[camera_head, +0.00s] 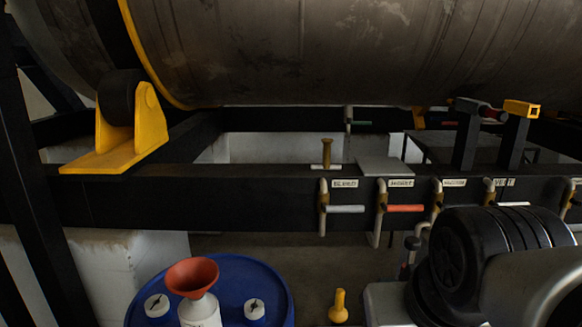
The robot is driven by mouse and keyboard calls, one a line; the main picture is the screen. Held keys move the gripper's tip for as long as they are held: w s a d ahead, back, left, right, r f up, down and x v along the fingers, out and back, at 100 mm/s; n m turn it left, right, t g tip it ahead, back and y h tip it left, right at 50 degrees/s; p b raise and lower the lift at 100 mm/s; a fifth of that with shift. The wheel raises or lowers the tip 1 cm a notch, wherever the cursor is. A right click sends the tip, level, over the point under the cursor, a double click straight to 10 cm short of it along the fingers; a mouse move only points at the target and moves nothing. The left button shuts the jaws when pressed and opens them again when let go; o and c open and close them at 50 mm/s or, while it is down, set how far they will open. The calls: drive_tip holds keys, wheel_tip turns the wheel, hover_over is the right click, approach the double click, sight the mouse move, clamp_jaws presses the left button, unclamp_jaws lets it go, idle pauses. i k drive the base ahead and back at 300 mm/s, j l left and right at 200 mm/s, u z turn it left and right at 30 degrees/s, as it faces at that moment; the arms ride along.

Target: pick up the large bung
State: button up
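A blue drum (278,290) stands at the bottom left of the head view, cut off by the lower edge. Two round white bungs with dark marks on top sit on its lid. The left bung (157,306) looks a little larger than the right bung (254,310). A white bottle (200,312) with an orange-red funnel (192,277) in its neck stands between them. Part of my arm shows at the lower right, well apart from the drum. My gripper is not visible.
A dark beam (110,200) runs behind the drum, carrying labelled valves with a white handle (345,209) and a red handle (405,208). A large metal cylinder (290,50) lies above. A yellow object (338,308) stands right of the drum, with floor between.

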sight(156, 307)
drive_tip(key=j, duration=0.9)
drive_tip(key=i+j, duration=0.1)
drive_tip(key=j, duration=0.85)
drive_tip(key=i+j, duration=0.1)
drive_tip(key=j, duration=0.8)
